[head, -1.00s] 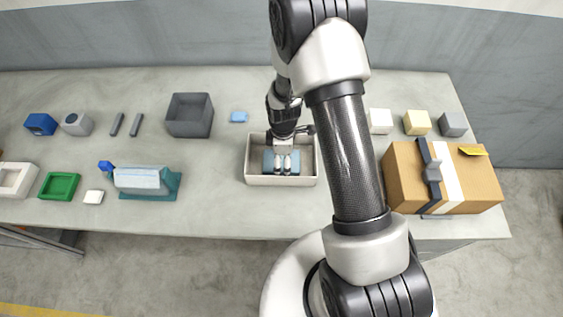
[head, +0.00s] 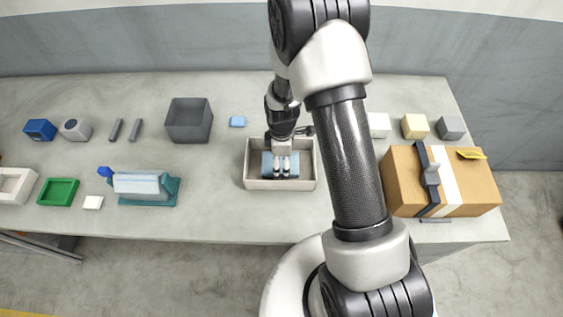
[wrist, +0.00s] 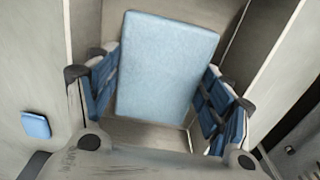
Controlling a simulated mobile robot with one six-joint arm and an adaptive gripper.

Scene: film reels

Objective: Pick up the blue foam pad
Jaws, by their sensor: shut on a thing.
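The blue foam pad (head: 268,164) is at the light beige box (head: 248,178) in the middle of the table. In the wrist view the pad (wrist: 168,65) is a flat blue rectangle between my two fingers, slightly tilted, with the box floor below it. My gripper (head: 282,173) reaches down into the box from above and is shut on the pad. The fingers cover part of the pad in the head view.
A small light blue block (head: 237,121) lies just behind the box to the left. A grey open bin (head: 189,122) stands behind left. A taped cardboard box (head: 470,189) stands at the right. A teal holder (head: 150,201) and green tray (head: 58,193) are at the left.

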